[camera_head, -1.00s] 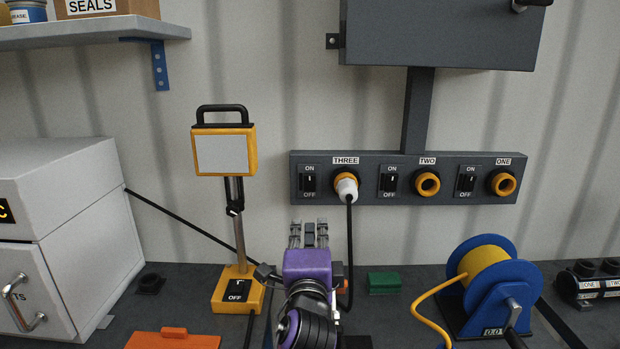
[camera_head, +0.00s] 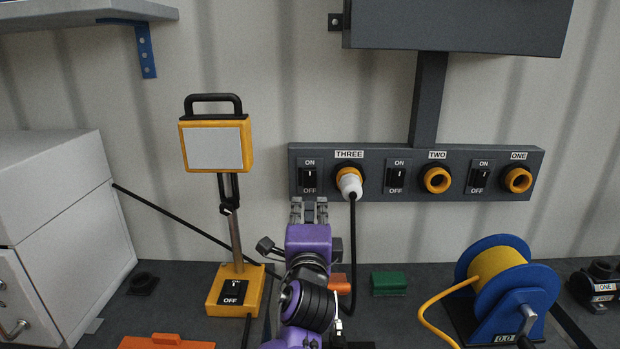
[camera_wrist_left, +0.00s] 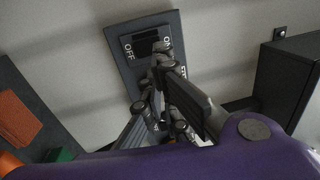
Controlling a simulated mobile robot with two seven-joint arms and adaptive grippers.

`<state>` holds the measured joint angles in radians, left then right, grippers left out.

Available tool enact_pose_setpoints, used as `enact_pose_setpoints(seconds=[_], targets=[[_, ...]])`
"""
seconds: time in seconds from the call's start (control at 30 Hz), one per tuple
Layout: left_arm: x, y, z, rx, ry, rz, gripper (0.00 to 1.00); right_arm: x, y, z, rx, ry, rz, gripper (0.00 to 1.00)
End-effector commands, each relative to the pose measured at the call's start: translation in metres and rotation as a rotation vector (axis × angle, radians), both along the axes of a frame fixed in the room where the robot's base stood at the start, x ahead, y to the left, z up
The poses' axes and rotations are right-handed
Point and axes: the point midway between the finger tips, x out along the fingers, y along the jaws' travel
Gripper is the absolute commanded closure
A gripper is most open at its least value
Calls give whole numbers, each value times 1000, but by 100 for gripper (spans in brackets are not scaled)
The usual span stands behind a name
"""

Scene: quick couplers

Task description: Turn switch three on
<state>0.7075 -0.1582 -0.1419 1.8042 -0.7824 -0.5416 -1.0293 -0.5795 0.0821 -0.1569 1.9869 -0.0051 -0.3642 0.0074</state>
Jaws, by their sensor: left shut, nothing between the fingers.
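Switch three (camera_head: 309,178) is a black rocker marked ON above and OFF below, at the left end of the dark wall panel (camera_head: 395,154). It is just left of socket THREE, which holds a white plug (camera_head: 350,183). My purple left gripper (camera_head: 309,204) is shut and empty, its fingertips just below the switch, overlapping the panel's lower edge. In the left wrist view, the fingertips (camera_wrist_left: 163,48) are close to the switch (camera_wrist_left: 140,40) and partly cover its surround. I cannot tell whether they touch it. My right gripper is not in view.
A work lamp (camera_head: 215,146) with its own OFF-marked switch stands left of my arm. The plug's black cable (camera_head: 353,250) hangs just right of my gripper. A green block (camera_head: 388,284) and a blue reel (camera_head: 508,290) with yellow cable are to the right.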

Motion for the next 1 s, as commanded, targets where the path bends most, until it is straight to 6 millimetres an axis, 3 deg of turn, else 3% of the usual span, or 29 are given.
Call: enact_pose_setpoints(seconds=[0.3,0.5,0.7,1.0], targets=[[68,-1,11,0,-1,0,100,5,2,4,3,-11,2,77],[101,-1,15,-1,-1,-1,100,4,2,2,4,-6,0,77],[117,-1,17,-1,-1,-1,100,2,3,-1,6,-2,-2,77],[119,0,17,0,-1,-1,100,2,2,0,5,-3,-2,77]])
